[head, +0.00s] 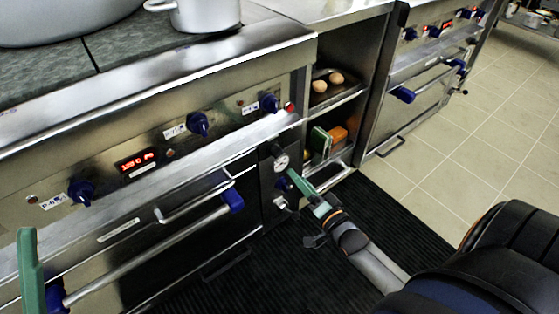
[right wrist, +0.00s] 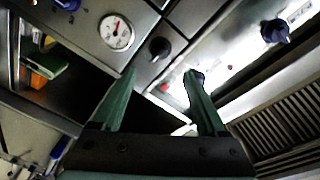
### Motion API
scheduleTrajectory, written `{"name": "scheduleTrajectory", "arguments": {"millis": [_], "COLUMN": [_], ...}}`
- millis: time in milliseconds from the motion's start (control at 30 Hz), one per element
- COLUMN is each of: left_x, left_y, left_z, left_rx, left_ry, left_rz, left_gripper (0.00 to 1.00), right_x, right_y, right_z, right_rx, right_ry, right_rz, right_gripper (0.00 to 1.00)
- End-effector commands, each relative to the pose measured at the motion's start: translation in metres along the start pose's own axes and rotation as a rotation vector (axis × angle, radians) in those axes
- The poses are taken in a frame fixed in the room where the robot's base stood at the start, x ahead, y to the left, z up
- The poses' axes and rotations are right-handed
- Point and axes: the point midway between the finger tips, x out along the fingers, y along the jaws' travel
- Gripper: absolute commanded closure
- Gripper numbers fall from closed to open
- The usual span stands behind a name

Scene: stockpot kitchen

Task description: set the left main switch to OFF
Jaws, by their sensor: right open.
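The left range has a steel front with several blue knobs: one at its left (head: 82,192), one in the middle (head: 197,123) and one at its right end (head: 269,103) beside a red button (head: 290,107). Below, a narrow panel carries a black knob (head: 277,148) and a round gauge (head: 282,162); the black knob also shows in the right wrist view (right wrist: 158,48). I cannot read which is the main switch or its setting. My right gripper (right wrist: 160,75) is open and empty, its green fingers near this panel. One green finger of my left gripper (head: 28,270) shows at the left edge.
An oven handle with blue ends (head: 150,246) sticks out below the knobs. Open shelves (head: 330,100) hold a tray and boxes. A second range (head: 425,60) stands to the right. Pots stand on top. A black mat (head: 385,215) and tiled floor lie in front.

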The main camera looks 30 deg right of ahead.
Motion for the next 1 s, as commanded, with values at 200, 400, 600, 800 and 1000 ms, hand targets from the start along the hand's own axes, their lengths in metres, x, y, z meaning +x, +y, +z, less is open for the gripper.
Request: {"name": "scheduleTrajectory", "arguments": {"millis": [200, 400, 600, 800, 1000], "left_x": [-0.012, -0.021, -0.026, -0.027, -0.027], "left_y": [0.007, 0.012, 0.016, 0.017, 0.017], "left_z": [0.013, 0.022, 0.028, 0.029, 0.029], "left_rx": [-0.023, -0.046, -0.048, -0.045, -0.045], "left_ry": [-0.006, -0.012, -0.017, -0.019, -0.019], "left_rz": [0.002, 0.004, 0.008, 0.01, 0.01], "left_gripper": [0.5, 0.5, 0.5, 0.5, 0.5], "right_x": [0.044, 0.081, 0.103, 0.11, 0.11], "right_y": [0.002, 0.002, 0.001, 0.0, 0.0], "right_z": [0.001, 0.002, 0.002, 0.001, 0.001], "right_rx": [-0.002, -0.003, -0.004, -0.003, -0.003], "right_ry": [0.001, 0.0, -0.002, -0.002, -0.002], "right_rz": [-0.002, -0.002, 0.001, 0.002, 0.002], "right_gripper": [0.25, 0.25, 0.25, 0.25, 0.25]}}
